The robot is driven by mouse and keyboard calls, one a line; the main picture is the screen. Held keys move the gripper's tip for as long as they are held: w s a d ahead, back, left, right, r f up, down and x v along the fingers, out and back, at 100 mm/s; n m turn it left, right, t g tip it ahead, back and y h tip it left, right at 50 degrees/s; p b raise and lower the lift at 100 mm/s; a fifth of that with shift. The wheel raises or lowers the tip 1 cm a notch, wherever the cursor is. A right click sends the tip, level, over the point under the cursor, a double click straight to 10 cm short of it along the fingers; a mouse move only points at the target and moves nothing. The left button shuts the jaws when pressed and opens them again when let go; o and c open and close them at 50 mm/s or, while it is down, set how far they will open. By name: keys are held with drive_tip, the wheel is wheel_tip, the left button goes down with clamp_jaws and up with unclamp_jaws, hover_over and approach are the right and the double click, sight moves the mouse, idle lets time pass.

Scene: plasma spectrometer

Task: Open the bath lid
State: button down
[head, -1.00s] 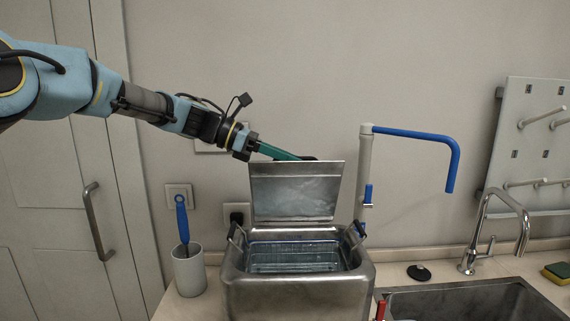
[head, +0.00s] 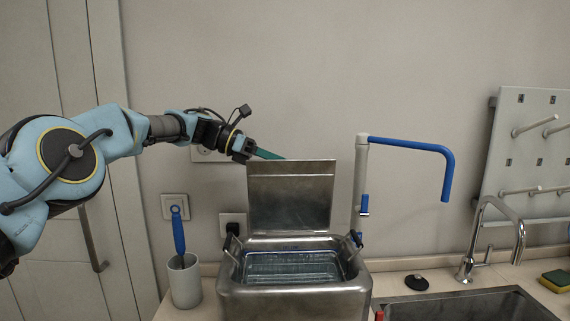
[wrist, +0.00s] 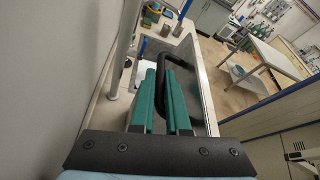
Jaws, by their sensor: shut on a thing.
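The bath (head: 292,300) is a steel box on the counter, with a wire basket and clear liquid showing inside. Its steel lid (head: 291,198) stands up at the back edge, close to upright, its inner face toward the head camera. My gripper reaches behind the lid from the left; its green fingers (head: 266,154) pass out of sight behind the lid's top edge. In the wrist view my gripper (wrist: 164,66) is shut on the black lid handle (wrist: 188,64), which loops out to the right of the fingers. The exact grip point is partly hidden.
A white cup (head: 185,283) with a blue-handled brush stands left of the bath. A pale post with a blue swing arm (head: 410,145) rises at the right. A sink (head: 470,304) and tap (head: 490,235) lie further right. The wall is close behind the lid.

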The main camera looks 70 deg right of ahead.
drive_tip(key=shift+f, duration=0.15)
drive_tip(key=c, duration=0.9)
unclamp_jaws()
drive_tip(key=shift+w, duration=0.1)
drive_tip(key=v, duration=1)
drive_tip(key=shift+w+a+r, duration=0.1)
drive_tip(key=shift+w+r, duration=0.2)
drive_tip(key=shift+w, duration=0.1)
